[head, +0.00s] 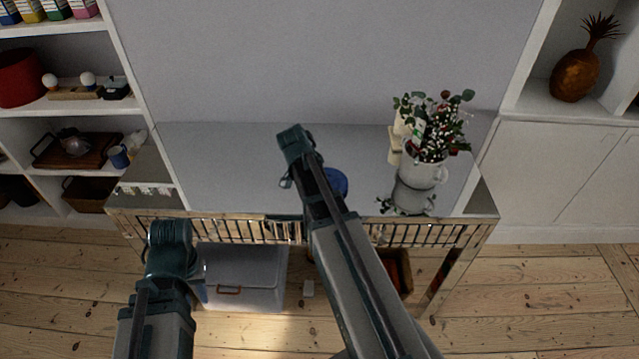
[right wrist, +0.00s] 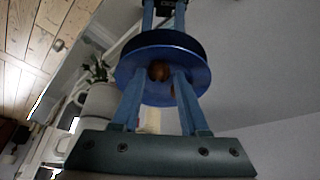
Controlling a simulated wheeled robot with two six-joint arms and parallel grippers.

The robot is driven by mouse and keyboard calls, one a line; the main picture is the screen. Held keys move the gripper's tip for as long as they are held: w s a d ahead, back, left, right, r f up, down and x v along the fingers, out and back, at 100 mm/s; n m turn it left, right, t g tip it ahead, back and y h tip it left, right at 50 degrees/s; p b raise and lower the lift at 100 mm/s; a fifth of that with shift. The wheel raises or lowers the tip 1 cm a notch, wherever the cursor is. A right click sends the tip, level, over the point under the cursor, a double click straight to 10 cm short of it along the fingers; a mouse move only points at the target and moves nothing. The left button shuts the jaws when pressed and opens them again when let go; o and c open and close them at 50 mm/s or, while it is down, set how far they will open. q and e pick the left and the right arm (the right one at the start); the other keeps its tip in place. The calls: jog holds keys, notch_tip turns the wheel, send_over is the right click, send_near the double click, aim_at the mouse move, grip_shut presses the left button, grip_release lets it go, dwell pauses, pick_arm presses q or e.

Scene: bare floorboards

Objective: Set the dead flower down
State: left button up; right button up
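I cannot make out a dead flower in either view. My right gripper (right wrist: 160,80) shows two fingers spread apart in the right wrist view, with their tips over a round blue dish (right wrist: 195,78). A small brown round thing (right wrist: 160,71) shows between the tips, and I see no firm contact with it. In the head view the blue dish (head: 337,180) is on the console table (head: 240,160), partly behind my right arm, which hides the right gripper. My left gripper (head: 201,284) is low at the left, in front of the table, its fingers mostly hidden.
A white vase (head: 428,173) with leafy, red-berried flowers (head: 435,130) stands at the table's right. A grey box (head: 245,270) sits on the floor beneath. White shelves (head: 75,105) flank the left, and a pineapple ornament (head: 575,70) stands right.

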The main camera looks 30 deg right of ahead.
jog(key=shift+r, duration=0.1)
jog(key=shift+a+r+p, duration=0.1)
jog(key=shift+r+p, duration=0.35)
jog(key=shift+p, duration=0.1)
jog(key=p+v, duration=1)
jog(key=v, duration=0.1)
jog(key=shift+s+a, duration=0.1)
jog(key=shift+a, duration=0.05)
jog(key=s+a+n+y, duration=0.1)
jog(key=s+a+n, duration=0.4)
jog(key=a, duration=0.3)
jog(key=s+a+f+n+y, duration=0.1)
jog(key=s+a+n, duration=0.4)
jog(key=a+n, duration=0.2)
jog(key=s+a+n+g+y, duration=0.1)
jog(key=s+a+n, duration=0.4)
jog(key=a, duration=0.5)
jog(key=shift+f+n, duration=0.2)
jog(key=shift+n, duration=0.8)
